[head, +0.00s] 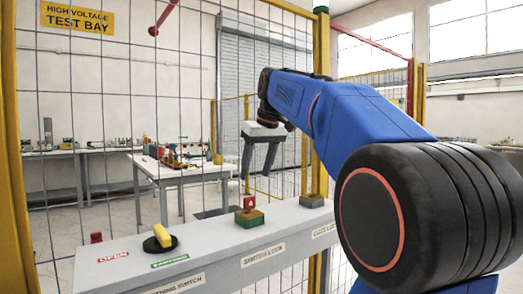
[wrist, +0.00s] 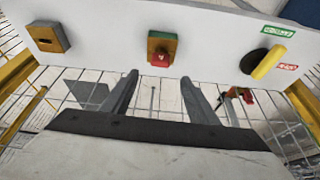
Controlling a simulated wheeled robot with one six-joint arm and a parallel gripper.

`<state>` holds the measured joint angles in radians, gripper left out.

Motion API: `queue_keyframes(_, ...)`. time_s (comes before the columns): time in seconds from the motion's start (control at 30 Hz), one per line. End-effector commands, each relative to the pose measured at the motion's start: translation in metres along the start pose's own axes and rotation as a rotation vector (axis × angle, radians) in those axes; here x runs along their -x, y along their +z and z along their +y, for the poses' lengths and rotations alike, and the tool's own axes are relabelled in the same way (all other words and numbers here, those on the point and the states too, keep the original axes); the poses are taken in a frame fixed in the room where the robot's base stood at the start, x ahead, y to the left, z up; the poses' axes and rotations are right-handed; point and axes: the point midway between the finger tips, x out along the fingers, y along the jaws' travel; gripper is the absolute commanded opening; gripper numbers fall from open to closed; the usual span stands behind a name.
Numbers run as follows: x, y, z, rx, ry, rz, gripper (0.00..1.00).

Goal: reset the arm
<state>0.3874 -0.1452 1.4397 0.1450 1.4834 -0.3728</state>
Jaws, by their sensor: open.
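The panel (head: 200,252) carries a yellow-handled black knob (head: 160,240), a red block on a green base (head: 250,212) and a grey-brown block (head: 312,201). A wire mesh fence (head: 110,110) with yellow posts stands behind it. A table (head: 190,168) with small parts stands beyond.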

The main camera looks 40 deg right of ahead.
Motion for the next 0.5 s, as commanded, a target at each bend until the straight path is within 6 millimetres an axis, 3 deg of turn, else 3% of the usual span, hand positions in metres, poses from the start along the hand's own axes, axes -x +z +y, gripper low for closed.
queue_keyframes(0.2, 0.04, 0.0, 0.0, 0.0, 0.001, 0.002, 0.54)
queue_keyframes(0.5, 0.066, 0.0, 0.0, 0.0, 0.0, 0.0, 0.54)
